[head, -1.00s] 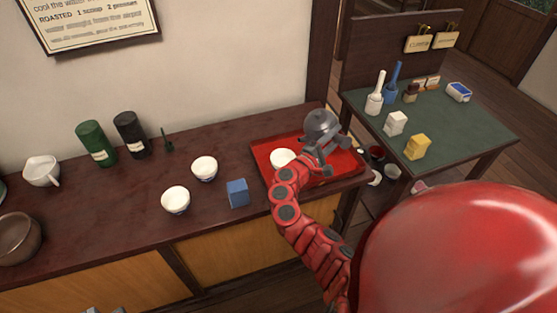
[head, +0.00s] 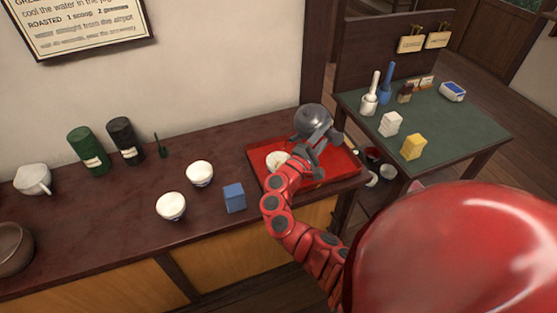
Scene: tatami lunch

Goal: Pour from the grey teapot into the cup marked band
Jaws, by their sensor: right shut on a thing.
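The grey teapot (head: 313,119) is held in my right gripper (head: 312,143), which is shut on it above the red tray. The teapot looks tilted; its spout is not clear to me, and I see no stream of tea. A white cup (head: 276,160) sits on the tray, just left of and below the teapot, partly hidden by my arm. Two more white cups with bluish lower parts, one cup (head: 171,206) and another cup (head: 200,173), stand on the counter. I cannot tell which cup bears the band mark. My left gripper is not in view.
A blue block (head: 234,198) stands between the cups and the red tray (head: 337,171). A green canister (head: 88,151), a black canister (head: 125,141) and a white pitcher (head: 33,180) stand left. A green-topped table (head: 450,133) with small items is at the right.

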